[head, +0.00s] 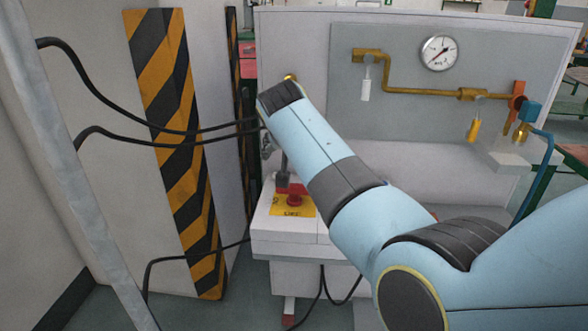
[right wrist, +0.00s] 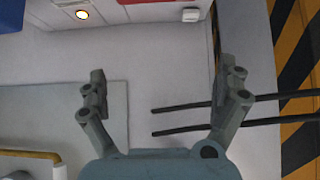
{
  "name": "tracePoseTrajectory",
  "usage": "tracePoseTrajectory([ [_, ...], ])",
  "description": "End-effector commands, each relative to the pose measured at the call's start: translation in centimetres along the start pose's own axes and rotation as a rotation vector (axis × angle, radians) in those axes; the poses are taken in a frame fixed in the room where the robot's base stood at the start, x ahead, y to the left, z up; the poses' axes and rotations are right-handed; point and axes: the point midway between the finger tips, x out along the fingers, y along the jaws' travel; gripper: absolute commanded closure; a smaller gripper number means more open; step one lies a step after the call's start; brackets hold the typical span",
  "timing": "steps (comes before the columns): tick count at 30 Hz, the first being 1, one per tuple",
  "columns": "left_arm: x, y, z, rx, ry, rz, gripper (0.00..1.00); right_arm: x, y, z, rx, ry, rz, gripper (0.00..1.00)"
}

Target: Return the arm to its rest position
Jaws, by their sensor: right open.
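My right arm reaches in from the right of the head view and slants up and left across the gas generator (head: 430,165). In the right wrist view my right gripper (right wrist: 163,78) is open, its two grey fingers wide apart with nothing between them. A pale panel surface and black cables show beyond the fingers. In the head view the gripper is mostly hidden behind the end of my arm. My left gripper is in neither view.
A striped black and yellow post (head: 172,125) stands left of my arm, with black cables (head: 95,130) crossing it. A red button (head: 294,199) on a yellow plate sits below my forearm. Brass piping (head: 420,92) and a round gauge (head: 439,52) are on the panel.

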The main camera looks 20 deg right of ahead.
Motion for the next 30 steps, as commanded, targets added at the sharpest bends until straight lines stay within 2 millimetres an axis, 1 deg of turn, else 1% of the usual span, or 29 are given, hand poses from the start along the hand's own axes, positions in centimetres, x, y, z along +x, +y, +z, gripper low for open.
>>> tracePoseTrajectory([
  [4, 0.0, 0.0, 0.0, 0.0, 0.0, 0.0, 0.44, -0.7, 0.0, -0.6, 0.0, 0.0, -0.001, 0.0],
  [16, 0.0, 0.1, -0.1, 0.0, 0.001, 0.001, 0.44, -0.7, 0.0, -0.7, 0.0, 0.0, 0.0, 0.0],
  [18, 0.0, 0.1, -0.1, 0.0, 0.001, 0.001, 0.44, -0.6, 0.3, -0.3, -0.001, -0.005, 0.001, 0.0],
  [20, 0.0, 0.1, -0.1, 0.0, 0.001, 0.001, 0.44, -0.5, 1.1, 0.7, -0.005, -0.018, 0.005, 0.0],
  [23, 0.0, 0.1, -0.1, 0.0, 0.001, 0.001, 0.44, -0.4, 4.2, 4.4, -0.022, -0.063, 0.018, 0.0],
  [24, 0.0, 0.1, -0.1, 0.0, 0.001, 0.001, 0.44, -0.6, 5.9, 6.5, -0.036, -0.09, 0.021, 0.0],
  [26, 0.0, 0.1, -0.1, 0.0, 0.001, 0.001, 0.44, -1.4, 8.9, 10.1, -0.064, -0.136, 0.026, 0.0],
  [27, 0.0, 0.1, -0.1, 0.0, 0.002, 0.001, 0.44, -2.3, 10.9, 12.6, -0.089, -0.168, 0.024, 0.0],
  [29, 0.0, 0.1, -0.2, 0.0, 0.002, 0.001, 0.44, -4.2, 13.8, 16.2, -0.134, -0.216, 0.016, 0.0],
  [30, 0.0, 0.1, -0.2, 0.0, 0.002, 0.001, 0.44, -5.6, 15.4, 18.2, -0.164, -0.244, 0.005, 0.0],
])
